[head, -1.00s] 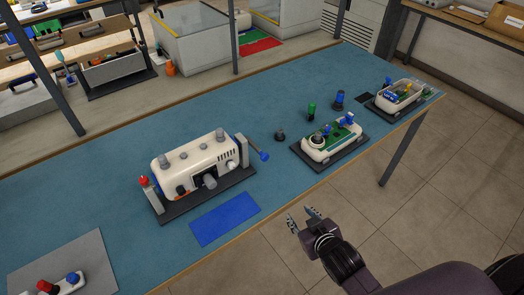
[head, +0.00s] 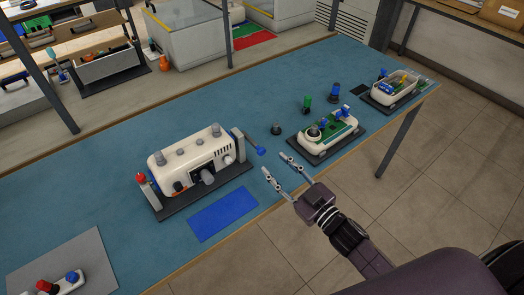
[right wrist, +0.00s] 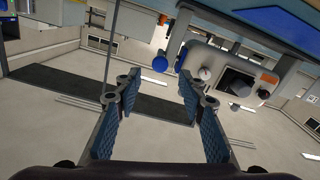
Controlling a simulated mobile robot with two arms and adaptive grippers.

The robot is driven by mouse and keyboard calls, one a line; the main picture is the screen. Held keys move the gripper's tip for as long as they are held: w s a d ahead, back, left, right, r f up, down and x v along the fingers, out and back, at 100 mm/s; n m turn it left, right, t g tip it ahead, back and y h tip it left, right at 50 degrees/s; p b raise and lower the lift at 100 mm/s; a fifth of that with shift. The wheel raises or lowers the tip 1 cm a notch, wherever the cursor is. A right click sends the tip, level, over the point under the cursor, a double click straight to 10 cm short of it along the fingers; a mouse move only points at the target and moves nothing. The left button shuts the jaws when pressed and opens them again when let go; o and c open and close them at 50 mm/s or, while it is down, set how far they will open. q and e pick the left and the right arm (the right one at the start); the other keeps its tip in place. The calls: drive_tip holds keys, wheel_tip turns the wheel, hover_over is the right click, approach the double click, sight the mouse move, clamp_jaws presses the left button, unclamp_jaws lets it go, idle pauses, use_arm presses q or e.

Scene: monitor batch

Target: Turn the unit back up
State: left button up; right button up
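The white unit (head: 187,162) sits between two grey posts on a dark base at the middle of the bench. Knobs and a dark round fitting show on its front, and grey caps on its top. A red knob (head: 140,177) tops the left post. A blue-ended crank handle (head: 260,150) sticks out from the right post. My right gripper (head: 274,163) is open and empty, its fingertips just short of the blue handle and apart from it. In the right wrist view the blue handle (right wrist: 160,63) lies beyond the open fingers (right wrist: 158,82), with the unit (right wrist: 232,80) to the right. My left gripper is out of view.
A blue mat (head: 223,213) lies in front of the unit. To the right stand an opened unit with a green board (head: 340,132) and a bin of parts (head: 394,93). A small dark knob (head: 276,129) stands behind my right gripper. A grey mat (head: 62,255) lies front left.

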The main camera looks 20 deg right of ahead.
sight(263, 152)
drive_tip(key=p+x, duration=0.1)
drive_tip(key=x, duration=0.6)
drive_tip(key=shift+w+a, duration=0.15)
drive_tip(key=shift+w, duration=0.15)
clamp_jaws()
